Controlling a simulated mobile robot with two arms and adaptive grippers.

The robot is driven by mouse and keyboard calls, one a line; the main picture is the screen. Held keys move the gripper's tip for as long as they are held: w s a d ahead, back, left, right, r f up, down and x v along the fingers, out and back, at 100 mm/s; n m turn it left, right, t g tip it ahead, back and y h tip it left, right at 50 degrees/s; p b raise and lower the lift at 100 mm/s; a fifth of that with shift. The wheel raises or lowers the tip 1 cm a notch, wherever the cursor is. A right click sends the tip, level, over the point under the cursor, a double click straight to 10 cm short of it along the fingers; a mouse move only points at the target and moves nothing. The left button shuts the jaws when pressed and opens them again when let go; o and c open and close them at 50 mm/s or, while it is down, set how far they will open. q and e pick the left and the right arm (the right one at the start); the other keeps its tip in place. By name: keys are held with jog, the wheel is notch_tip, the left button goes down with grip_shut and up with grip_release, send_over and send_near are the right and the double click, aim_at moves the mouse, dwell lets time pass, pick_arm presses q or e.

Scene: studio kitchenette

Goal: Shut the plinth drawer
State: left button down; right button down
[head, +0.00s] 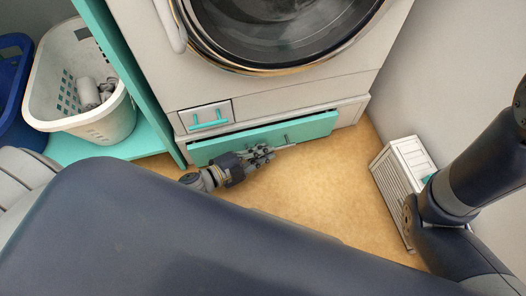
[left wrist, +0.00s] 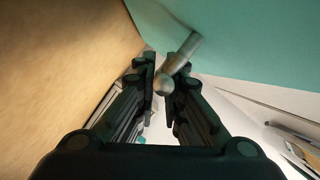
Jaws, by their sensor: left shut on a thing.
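The plinth drawer has a teal front (head: 310,128) low under the washing machine (head: 270,85). A dark gap shows behind its top edge, so it stands a little open. My left gripper (head: 266,153) is at the middle of the drawer front. In the left wrist view, the fingers (left wrist: 162,82) are closed around a round metal handle bar (left wrist: 190,46) beside the teal front (left wrist: 260,38). The fingers hide part of the handle in the head view. My right arm comes in at the right, but its gripper is out of view.
A small teal-handled detergent drawer (head: 208,117) is above. A white laundry basket (head: 110,128) and a blue one (head: 12,115) stand on a teal shelf at the left. A white slatted box (head: 392,165) stands on the floor by the right wall. Bare floor (head: 310,190) lies before the drawer.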

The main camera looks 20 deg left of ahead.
pick_arm(q)
jog(key=shift+w+a, duration=0.9)
jog(key=shift+w, duration=0.2)
jog(key=c, duration=2)
grip_release()
jog(key=shift+o, duration=0.2)
jog(key=v, duration=1.2)
jog(key=shift+d, duration=0.15)
